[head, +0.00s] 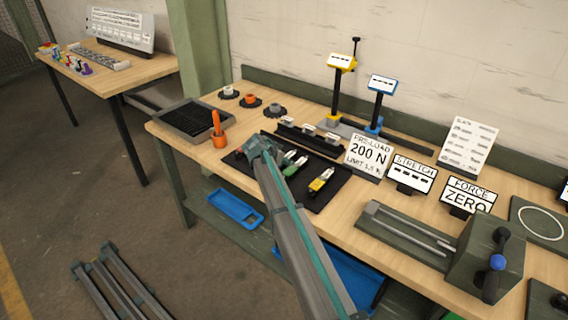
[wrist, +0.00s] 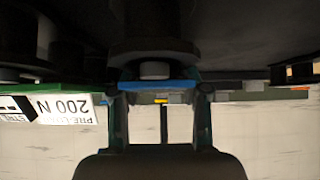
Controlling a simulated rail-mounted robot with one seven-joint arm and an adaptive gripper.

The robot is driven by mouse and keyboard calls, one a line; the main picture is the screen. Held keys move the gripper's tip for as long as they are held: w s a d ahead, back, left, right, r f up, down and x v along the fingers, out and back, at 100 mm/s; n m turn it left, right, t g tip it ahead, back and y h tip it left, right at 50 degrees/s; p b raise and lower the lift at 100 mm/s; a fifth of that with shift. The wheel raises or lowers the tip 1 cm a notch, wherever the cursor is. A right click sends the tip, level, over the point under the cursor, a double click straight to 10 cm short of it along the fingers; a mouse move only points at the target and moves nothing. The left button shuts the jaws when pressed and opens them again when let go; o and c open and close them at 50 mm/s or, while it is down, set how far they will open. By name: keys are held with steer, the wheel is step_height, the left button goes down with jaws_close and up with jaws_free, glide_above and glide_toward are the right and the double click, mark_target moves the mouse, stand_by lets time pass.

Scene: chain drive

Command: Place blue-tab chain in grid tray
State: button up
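My gripper (head: 262,148) is low over the left part of the black mat (head: 318,200) on the workbench. In the wrist view my gripper (wrist: 161,103) has its fingers apart, with a blue strip (wrist: 155,86) spanning the gap. The strip may be the blue tab; I cannot tell whether the fingers press on it. The rest of the blue-tab chain cannot be made out. A green-tab chain (head: 295,165) and a yellow-tab chain (head: 321,182) lie on the mat to the right. The dark grid tray (head: 188,118) stands at the bench's left end and looks empty.
An orange cup with an orange tool (head: 218,138) stands between tray and mat. Several sprockets (head: 251,100) lie behind the tray. A black rack (head: 311,139), yellow and blue posts (head: 375,118) and a 200 N sign (head: 368,154) stand behind the mat.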

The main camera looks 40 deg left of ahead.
jaws_close()
steer(key=shift+r, duration=0.1)
